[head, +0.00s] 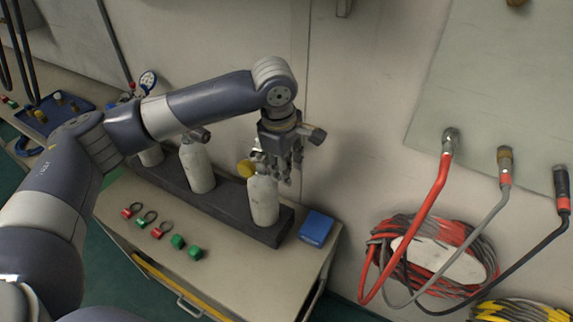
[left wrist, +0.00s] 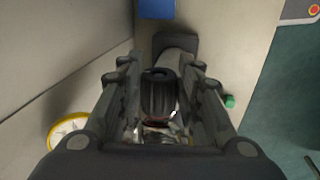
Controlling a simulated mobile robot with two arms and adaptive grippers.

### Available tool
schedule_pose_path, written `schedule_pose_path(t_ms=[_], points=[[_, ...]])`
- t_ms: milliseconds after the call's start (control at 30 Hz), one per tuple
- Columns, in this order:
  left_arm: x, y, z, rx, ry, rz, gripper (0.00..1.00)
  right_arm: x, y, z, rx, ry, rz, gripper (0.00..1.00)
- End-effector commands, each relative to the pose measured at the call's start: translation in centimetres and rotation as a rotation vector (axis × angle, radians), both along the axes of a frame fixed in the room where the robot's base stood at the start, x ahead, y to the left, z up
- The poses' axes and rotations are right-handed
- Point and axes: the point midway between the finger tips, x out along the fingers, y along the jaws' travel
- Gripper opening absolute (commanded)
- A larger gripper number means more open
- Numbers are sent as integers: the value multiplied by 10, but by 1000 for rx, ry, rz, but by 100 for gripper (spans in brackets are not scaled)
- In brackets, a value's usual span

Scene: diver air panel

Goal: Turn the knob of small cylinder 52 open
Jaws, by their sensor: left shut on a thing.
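A small white cylinder (head: 263,203) stands upright at the right end of a dark rack (head: 225,207). I cannot read a number on it. A yellow-rimmed gauge (head: 245,168) sits at its top and also shows in the left wrist view (left wrist: 68,130). My left gripper (head: 283,172) is over the cylinder's top, reaching down from above. In the left wrist view its fingers (left wrist: 160,100) lie on both sides of a dark ribbed knob (left wrist: 159,92) and are shut on it. The gripper hides the knob in the head view. My right gripper is not in view.
Other white cylinders (head: 197,168) stand to the left in the rack. A blue box (head: 316,228) is close on the right. Red and green tags (head: 157,230) lie on the bench front. The wall is close behind; hoses (head: 430,205) hang at right.

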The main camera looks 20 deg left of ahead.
Motion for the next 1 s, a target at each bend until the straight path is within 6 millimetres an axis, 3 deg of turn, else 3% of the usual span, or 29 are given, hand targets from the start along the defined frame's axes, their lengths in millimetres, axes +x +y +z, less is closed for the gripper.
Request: schedule_pose_path(t_ms=[433,1000], points=[[-7,1,-4,-48,-232,-1,9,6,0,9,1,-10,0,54],[-10,3,-8,-108,-560,2,9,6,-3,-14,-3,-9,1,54]])
